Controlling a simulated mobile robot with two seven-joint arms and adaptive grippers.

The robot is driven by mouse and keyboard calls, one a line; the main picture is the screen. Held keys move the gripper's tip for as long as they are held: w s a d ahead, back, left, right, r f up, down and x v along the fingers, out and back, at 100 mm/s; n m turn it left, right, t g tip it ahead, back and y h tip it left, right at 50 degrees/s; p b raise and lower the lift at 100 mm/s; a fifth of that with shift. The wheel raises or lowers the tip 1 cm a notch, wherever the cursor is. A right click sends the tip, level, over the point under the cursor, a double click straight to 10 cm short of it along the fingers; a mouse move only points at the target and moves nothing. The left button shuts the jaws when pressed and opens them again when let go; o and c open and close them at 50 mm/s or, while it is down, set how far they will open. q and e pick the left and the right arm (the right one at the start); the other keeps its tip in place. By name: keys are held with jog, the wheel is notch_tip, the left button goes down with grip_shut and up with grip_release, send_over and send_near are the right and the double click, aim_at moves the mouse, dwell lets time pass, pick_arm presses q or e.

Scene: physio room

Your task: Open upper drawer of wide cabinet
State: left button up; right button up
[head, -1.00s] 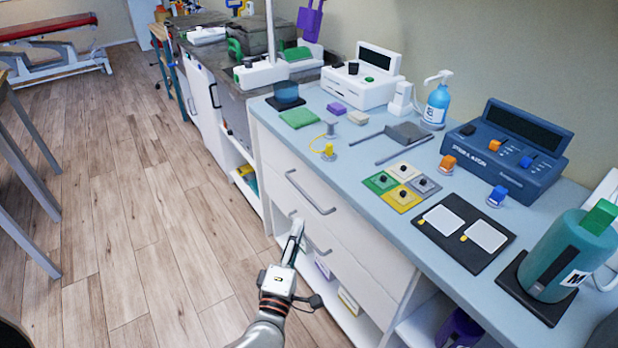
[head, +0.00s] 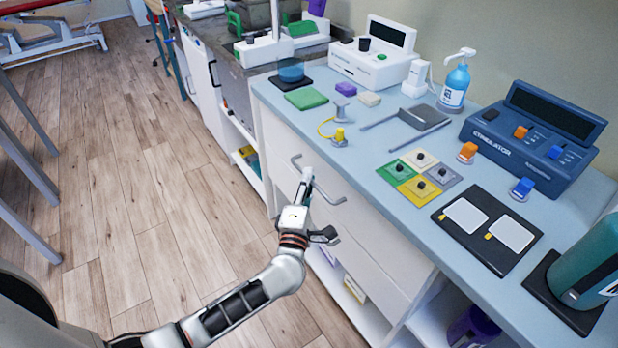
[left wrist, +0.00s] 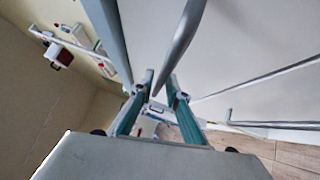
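The wide cabinet (head: 352,240) has a white front under a blue-grey top. Its upper drawer (head: 275,140) looks shut, with a grey bar handle (head: 330,198) across its front. My left gripper (head: 307,177) is at this handle, near its middle, in the head view. In the left wrist view the handle (left wrist: 183,40) runs down between the two fingers (left wrist: 160,88). The fingers stand apart, with a gap around the bar; contact is hard to tell. The gripper partly hides the handle and the lower drawer's front. My right gripper is not in view.
On the top are a stimulator (head: 535,135), a blue pump bottle (head: 456,82), coloured pads (head: 420,178), a black tray (head: 487,262) and a teal container (head: 590,262). Open shelving lies below the drawers. The wooden floor (head: 150,210) left of the cabinet is clear.

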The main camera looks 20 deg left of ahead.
pick_arm(q)
jog(key=shift+w+a, duration=0.1)
jog(key=shift+w, duration=0.35)
grip_shut()
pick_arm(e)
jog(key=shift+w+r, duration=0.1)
pick_arm(q)
jog(key=shift+s, duration=0.1)
